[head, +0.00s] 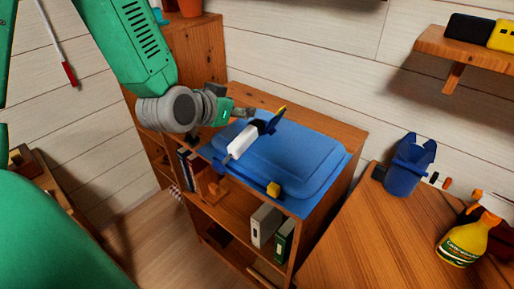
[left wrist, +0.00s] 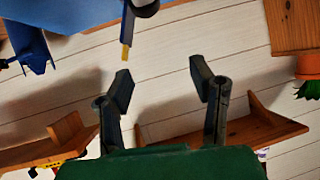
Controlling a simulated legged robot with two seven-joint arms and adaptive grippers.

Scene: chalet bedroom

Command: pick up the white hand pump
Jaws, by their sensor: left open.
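The white hand pump (head: 241,142) lies on a blue lidded box (head: 310,165) on top of a wooden bookshelf. My right gripper is not in view.
The bookshelf (head: 235,207) holds several binders. A wooden desk (head: 350,235) at the right bears a blue container (head: 404,170) and a yellow spray bottle (head: 466,235). A wall shelf (head: 465,58) is at upper right. A taller cabinet (head: 190,45) stands behind my left arm.

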